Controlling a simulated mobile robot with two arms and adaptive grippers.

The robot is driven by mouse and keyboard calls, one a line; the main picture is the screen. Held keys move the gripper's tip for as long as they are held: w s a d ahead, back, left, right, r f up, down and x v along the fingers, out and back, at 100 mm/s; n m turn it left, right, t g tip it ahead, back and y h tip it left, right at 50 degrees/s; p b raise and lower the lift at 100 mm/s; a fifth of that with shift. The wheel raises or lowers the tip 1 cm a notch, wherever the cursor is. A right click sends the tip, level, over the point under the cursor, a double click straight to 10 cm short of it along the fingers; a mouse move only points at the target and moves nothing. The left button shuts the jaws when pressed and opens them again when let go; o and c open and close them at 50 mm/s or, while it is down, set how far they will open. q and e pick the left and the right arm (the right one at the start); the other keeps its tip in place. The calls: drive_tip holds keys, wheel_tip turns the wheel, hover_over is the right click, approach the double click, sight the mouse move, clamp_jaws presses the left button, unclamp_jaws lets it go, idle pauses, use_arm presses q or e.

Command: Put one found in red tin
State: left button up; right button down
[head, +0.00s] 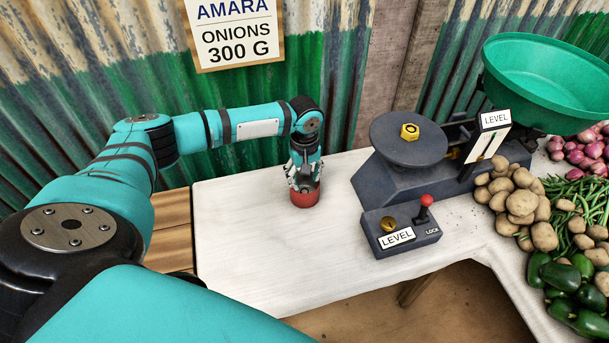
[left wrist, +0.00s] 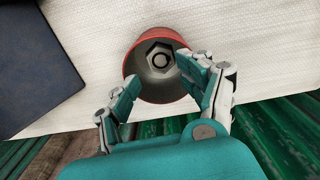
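The red tin (head: 305,196) stands upright on the white table near the wall. In the left wrist view the red tin (left wrist: 183,95) shows from above, with a grey hexagonal piece (left wrist: 159,59) with a dark ring inside it. My left gripper (head: 306,184) points down over the tin. In the left wrist view its two fingers (left wrist: 160,90) are spread apart, near the tin's rim, with nothing visibly gripped between them. A brass hexagonal weight (head: 410,131) sits on the scale's dark round plate (head: 400,150). My right gripper is not in view.
The scale (head: 385,185) stands right of the tin, with a green pan (head: 545,85). Before it is a LEVEL/LOCK box (head: 405,241) with a red-knobbed lever (head: 426,201). Potatoes (head: 520,204), beans, peppers and onions fill the right. The white table (head: 250,250) is clear at front left.

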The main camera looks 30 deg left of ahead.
sight(305, 191)
use_arm(q)
drive_tip(key=shift+s+f, duration=0.25)
drive_tip(key=shift+f, duration=0.15)
drive_tip(key=shift+r, duration=0.1)
drive_tip(key=shift+w+r+b, duration=0.15)
drive_tip(key=shift+r+b, duration=0.15)
drive_tip(key=shift+r, duration=0.1)
wheel_tip(305, 191, up, 13)
drive_tip(key=shift+w+f, duration=0.1)
drive_tip(key=shift+f, duration=0.05)
idle(0.4)
idle(0.6)
